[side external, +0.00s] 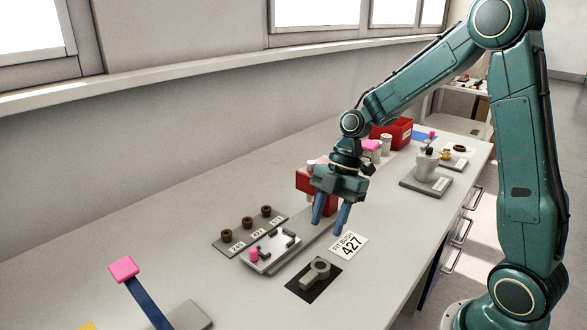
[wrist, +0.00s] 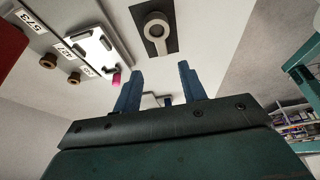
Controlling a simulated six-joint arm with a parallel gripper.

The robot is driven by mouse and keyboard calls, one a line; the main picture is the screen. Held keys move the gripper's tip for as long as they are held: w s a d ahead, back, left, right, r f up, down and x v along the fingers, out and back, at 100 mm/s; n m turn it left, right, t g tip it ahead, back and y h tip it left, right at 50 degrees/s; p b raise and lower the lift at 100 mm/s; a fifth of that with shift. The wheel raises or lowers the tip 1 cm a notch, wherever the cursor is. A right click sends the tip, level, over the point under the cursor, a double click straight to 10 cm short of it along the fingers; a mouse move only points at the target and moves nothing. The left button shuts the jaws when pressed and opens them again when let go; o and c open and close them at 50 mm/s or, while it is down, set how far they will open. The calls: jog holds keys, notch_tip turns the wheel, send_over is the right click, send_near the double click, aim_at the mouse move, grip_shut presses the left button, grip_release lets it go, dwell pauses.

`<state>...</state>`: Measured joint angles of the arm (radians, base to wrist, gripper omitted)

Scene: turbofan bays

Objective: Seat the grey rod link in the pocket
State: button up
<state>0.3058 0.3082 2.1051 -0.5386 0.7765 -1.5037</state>
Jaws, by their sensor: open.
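The grey rod link (side external: 317,270) lies on a black mat (side external: 295,287), its round eye end toward the back right. It also shows in the wrist view (wrist: 157,31), at the top middle. The fixture that seems to hold the pocket (side external: 268,256) is a pale plate with dark corner pieces and a pink knob (side external: 253,254), left of and behind the link. It also shows in the wrist view (wrist: 97,46); the pocket's outline is not clear. My gripper (side external: 330,228) is open and empty, above the bench behind and right of the link. Its blue fingers point down, apart from everything.
A plate with several brown bushings (side external: 247,222) and number labels lies behind the fixture. A "FIT BUSH 427" card (side external: 348,246) lies right of the link. A pink-topped blue lever (side external: 124,270) rises at front left.

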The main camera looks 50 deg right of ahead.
jog(key=shift+v, duration=0.75)
jog(key=s+r+m+t+h, duration=0.2)
jog(key=s+r+m, duration=0.4)
jog(key=s+m, duration=0.3)
jog(key=s+r+m+t+h, duration=0.2)
jog(key=s+r+m+t, duration=0.1)
jog(key=s+r+m, duration=0.3)
jog(key=shift+s+a+m+t+h, duration=0.3)
jog(key=shift+s+a+m, duration=0.15)
jog(key=shift+s+m, duration=1)
jog(key=shift+o, duration=1)
jog(key=shift+w+r, duration=0.1)
